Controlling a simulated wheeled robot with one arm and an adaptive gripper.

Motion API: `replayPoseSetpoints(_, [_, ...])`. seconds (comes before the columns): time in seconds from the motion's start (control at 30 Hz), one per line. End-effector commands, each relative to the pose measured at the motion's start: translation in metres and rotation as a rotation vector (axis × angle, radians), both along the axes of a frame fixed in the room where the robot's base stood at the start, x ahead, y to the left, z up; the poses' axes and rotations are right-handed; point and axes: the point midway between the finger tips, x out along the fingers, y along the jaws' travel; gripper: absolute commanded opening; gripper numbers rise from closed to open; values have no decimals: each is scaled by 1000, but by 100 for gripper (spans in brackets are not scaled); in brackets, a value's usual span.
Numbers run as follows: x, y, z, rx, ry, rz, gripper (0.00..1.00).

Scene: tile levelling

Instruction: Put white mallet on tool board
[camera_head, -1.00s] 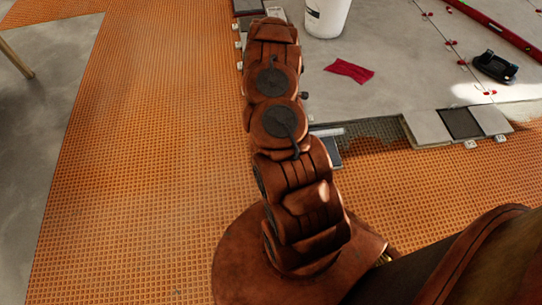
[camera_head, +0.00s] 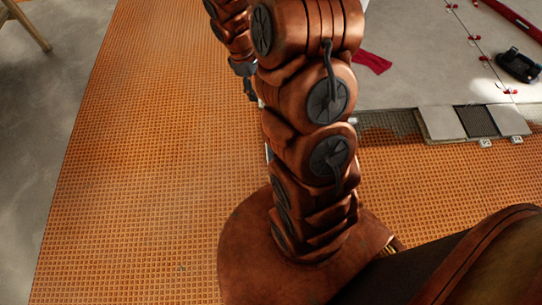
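I make out neither the white mallet nor the tool board in the head view. My arm rises through the middle and hides part of the floor and tiles behind it. A grey and black part at the arm's far end, which looks like my gripper (camera_head: 247,82), shows just left of the arm, partly hidden by it. Its fingers are too small and covered to tell whether they are open or hold anything.
Orange matting (camera_head: 130,170) covers the floor left and front, largely clear. A wooden leg (camera_head: 28,24) stands at the upper left.

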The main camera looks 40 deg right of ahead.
Motion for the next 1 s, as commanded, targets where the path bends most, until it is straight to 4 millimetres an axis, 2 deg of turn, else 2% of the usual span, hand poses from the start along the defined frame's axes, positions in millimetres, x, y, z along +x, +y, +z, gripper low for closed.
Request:
replayPoseSetpoints(0.03, [-8,11,13,-1,-2,-14,49])
replayPoseSetpoints(0.2, [-40,43,49,2,4,-82,49])
replayPoseSetpoints(0.5, [-111,92,98,-1,27,-214,49])
replayPoseSetpoints(0.7, [-163,118,122,-4,42,-306,49])
replayPoseSetpoints(1.0, [-240,150,142,-6,74,-446,49])
